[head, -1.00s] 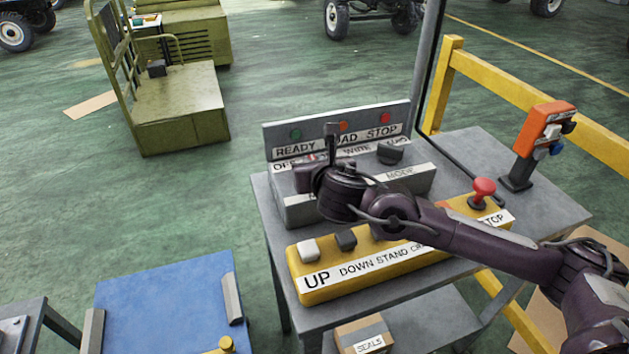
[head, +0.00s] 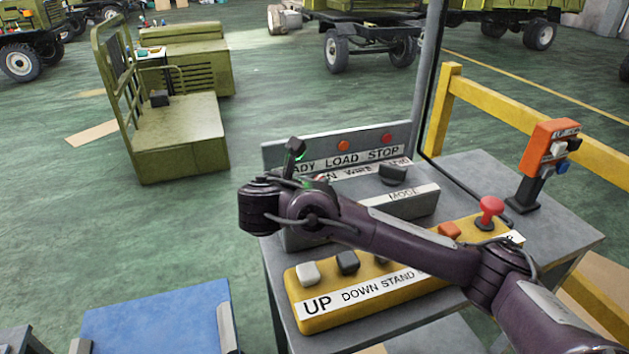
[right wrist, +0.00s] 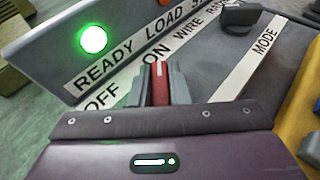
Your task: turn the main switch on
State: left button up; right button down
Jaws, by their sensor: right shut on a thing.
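The main switch (right wrist: 160,84) is a red handle with a white line, on the grey control box (head: 423,204). My right gripper (right wrist: 161,72) is shut on this handle, one grey finger on each side. In the right wrist view the white line points up towards the word ON, with OFF to its left. The READY lamp (right wrist: 93,40) glows bright green. My left gripper is not in view.
The black mode knob (head: 393,174) is right of the switch. An orange control box (head: 547,148) stands at the table's right. A yellow rail (head: 520,98) runs behind.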

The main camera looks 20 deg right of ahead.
aim_at(318, 177)
jog(key=shift+d+r, duration=0.1)
dwell(0.4)
jog(key=c, duration=1.4)
grip_release()
jog(key=shift+o, duration=0.2)
jog(key=shift+s+a, duration=0.25)
jog(key=shift+a, duration=0.1)
jog(key=shift+s+a+r+p, duration=0.7)
jog(key=shift+r+p, duration=0.05)
jog(key=shift+r, duration=0.15)
jog(key=p+v, duration=0.4)
jog(key=p, duration=0.5)
jog(key=shift+s+a+f+p, duration=0.15)
jog(key=shift+s+a+p, duration=0.1)
jog(key=shift+p, duration=0.3)
